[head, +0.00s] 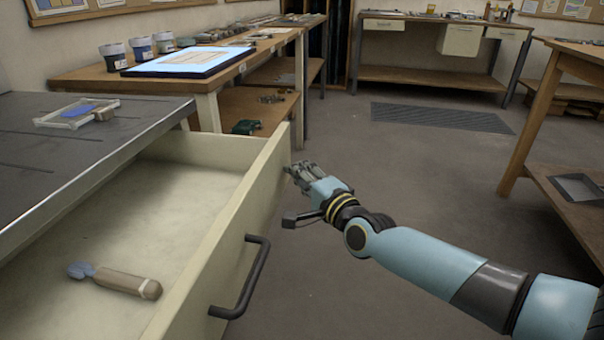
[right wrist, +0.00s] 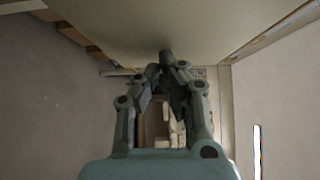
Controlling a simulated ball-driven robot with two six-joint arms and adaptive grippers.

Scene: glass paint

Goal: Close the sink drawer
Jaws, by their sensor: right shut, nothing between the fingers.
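The sink drawer (head: 205,243) is pulled out at the left in the head view, with a cream front panel and a black bar handle (head: 241,278). Inside lies a tool with a grey-brown handle and blue tip (head: 118,281). My right gripper (head: 290,172) is shut and empty, at the outer face of the front panel near its far end, beyond the handle. In the right wrist view, the closed fingertips (right wrist: 166,62) are close to a pale panel (right wrist: 150,25); I cannot tell whether they touch it. My left gripper is not in view.
The grey counter (head: 50,160) above the drawer holds a small clear tray (head: 78,112). A wooden workbench (head: 130,82) with paint jars and a blue-edged panel stands behind. Floor in front of the drawer is clear; another wooden table (head: 575,195) stands at the right.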

